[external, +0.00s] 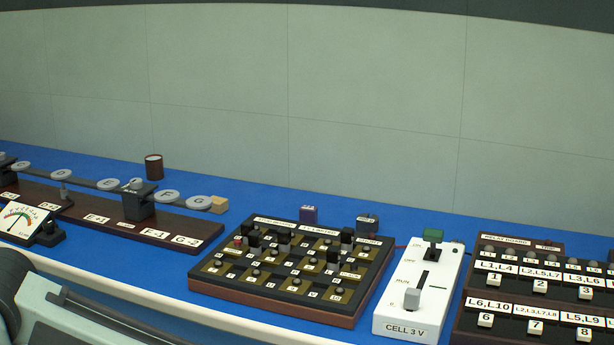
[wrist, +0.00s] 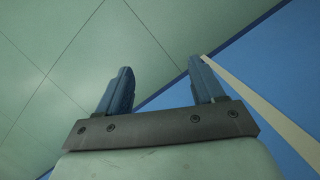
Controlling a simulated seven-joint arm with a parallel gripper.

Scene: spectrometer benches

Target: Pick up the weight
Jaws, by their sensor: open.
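No object is clearly readable as the weight. Small candidates in the external view are a dark red cylinder (external: 153,167) standing at the back left, a purple labelled block (external: 309,215) behind the peg board, and a dark grey labelled block (external: 367,225) to its right. Their labels are too small to read. My gripper (wrist: 162,80) shows in the wrist view with its two blue fingers apart and nothing between them. Its fingers are out of the external view, so its distance to these objects cannot be told.
A brown rail with discs (external: 168,196) runs along the left, with a meter (external: 22,220) in front. A peg board (external: 275,305), a white cell box (external: 405,326) and a numbered panel (external: 470,325) stand to the right. Blue bench (external: 235,225) is clear between rail and board.

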